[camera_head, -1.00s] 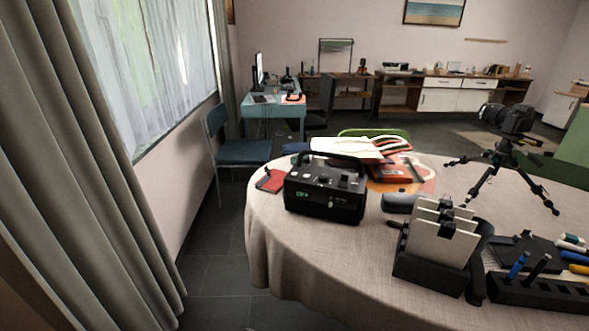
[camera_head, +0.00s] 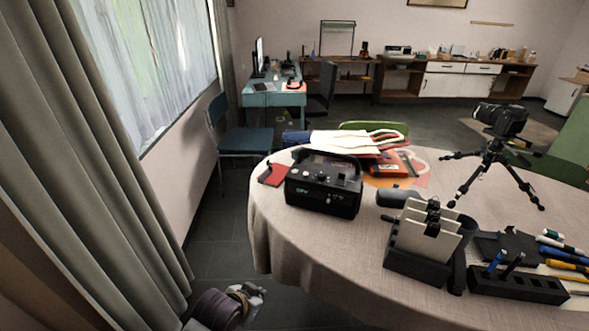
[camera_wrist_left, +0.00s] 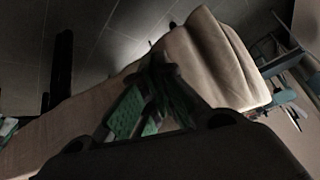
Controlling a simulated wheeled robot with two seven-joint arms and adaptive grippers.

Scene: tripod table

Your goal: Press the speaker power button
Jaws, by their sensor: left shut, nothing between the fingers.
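The speaker (camera_head: 322,190) is a black box with a carrying handle. It stands upright near the left edge of the round table (camera_head: 330,240). Its front panel has a small green light and several small knobs or buttons. I cannot tell which is the power button. My left gripper (camera_head: 258,292) is at the bottom of the head view, left of the table edge and below the speaker, apart from both. It is shut and empty. In the left wrist view its fingers (camera_wrist_left: 157,68) show dark in front of the hanging tablecloth; the speaker is not visible there. My right gripper is not in view.
The cloth in front of the speaker is clear.

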